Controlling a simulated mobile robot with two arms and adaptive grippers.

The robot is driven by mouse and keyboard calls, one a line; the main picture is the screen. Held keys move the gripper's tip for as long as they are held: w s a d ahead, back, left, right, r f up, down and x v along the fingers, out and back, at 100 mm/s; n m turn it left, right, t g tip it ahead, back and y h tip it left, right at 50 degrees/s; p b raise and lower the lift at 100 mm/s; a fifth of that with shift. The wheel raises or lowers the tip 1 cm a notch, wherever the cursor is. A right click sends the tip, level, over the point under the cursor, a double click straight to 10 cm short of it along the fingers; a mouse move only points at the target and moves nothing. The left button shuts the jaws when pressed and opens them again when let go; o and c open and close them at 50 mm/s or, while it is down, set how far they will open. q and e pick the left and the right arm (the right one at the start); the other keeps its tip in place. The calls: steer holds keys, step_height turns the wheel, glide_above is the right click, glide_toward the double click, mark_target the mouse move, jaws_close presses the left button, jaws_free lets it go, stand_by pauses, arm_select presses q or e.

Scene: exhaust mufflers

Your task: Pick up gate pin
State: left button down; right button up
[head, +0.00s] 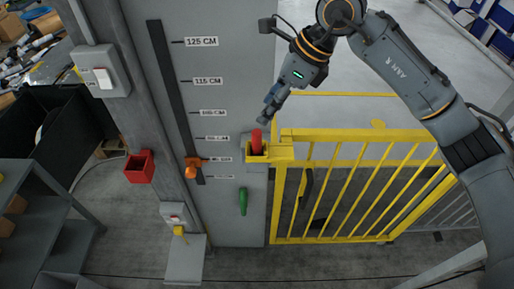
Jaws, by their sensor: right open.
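The red gate pin (257,140) stands upright in the yellow latch bracket (258,155) where the yellow gate (350,186) meets the grey post. My right gripper (264,119) is just above the pin, pointing down and left. It is open, with nothing seen between its fingers. The gap between fingertips and pin is small, and I cannot tell whether they touch. The lower end of the pin is hidden in the bracket. My left gripper is not in view.
A grey panel with a height scale (162,90) and an orange pointer (191,170) stands left of the gate. A green handle (243,201) hangs below the latch. A red box (140,167) and switch box (101,72) are further left. Floor beyond the gate is clear.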

mark_target(261, 133)
steer(key=shift+h, duration=0.6)
steer(key=x, duration=0.2)
steer(key=p+x, duration=0.1)
steer(key=x, duration=0.2)
steer(key=w+d+p+x, duration=0.1)
steer(key=x, duration=0.1)
steer(key=shift+f, duration=0.5)
steer(key=shift+a+f+p, duration=0.1)
steer(key=shift+f+p, duration=0.15)
steer(key=shift+p, duration=0.3)
steer(key=x, duration=0.1)
steer(key=p+x, duration=0.1)
steer(key=x, duration=0.1)
steer(key=p+x, duration=0.1)
steer(key=shift+w+d+f, duration=0.2)
steer(key=shift+d+f, duration=0.05)
steer(key=shift+f, duration=0.05)
steer(key=shift+a+f, duration=0.1)
steer(key=shift+f, duration=0.15)
jaws_close()
